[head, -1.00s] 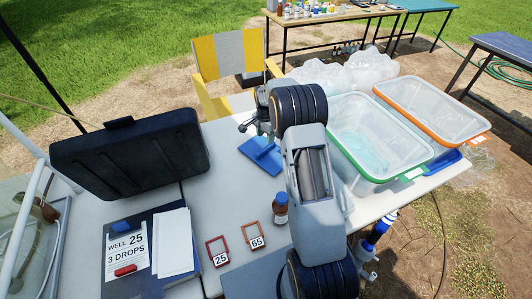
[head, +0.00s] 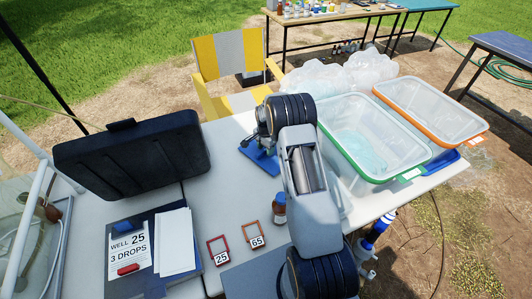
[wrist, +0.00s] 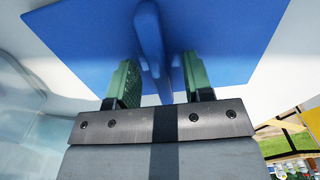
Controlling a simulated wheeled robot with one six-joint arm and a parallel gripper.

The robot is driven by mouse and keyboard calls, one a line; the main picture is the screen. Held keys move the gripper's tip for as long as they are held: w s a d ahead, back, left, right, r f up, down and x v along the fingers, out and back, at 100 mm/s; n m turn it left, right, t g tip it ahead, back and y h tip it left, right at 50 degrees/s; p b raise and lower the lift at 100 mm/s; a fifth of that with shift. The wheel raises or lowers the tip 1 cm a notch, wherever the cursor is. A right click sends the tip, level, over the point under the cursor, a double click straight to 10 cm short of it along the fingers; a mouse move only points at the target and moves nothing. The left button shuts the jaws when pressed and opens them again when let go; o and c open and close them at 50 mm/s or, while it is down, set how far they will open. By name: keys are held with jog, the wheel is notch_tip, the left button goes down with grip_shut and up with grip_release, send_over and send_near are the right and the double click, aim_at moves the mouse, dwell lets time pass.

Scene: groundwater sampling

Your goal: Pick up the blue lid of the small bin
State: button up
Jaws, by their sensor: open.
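The blue lid (head: 262,160) lies flat on the white table, left of my arm in the head view. In the wrist view the blue lid (wrist: 205,35) fills the upper middle, with a raised blue handle (wrist: 149,40) running down its centre. My gripper (wrist: 152,82) is open, with one green finger on each side of the handle and a gap on both sides. In the head view my wrist hides the fingers and part of the lid. I cannot tell how deep the fingers reach around the handle.
A green-rimmed clear bin (head: 330,143) stands right of my arm, with an orange-rimmed bin (head: 458,127) beyond it. A brown bottle (head: 279,209) stands close to my arm. A black case (head: 130,160) and number frames (head: 252,238) are to the left.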

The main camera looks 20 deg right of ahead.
grip_shut()
dwell(0.3)
jog(key=shift+r, duration=0.1)
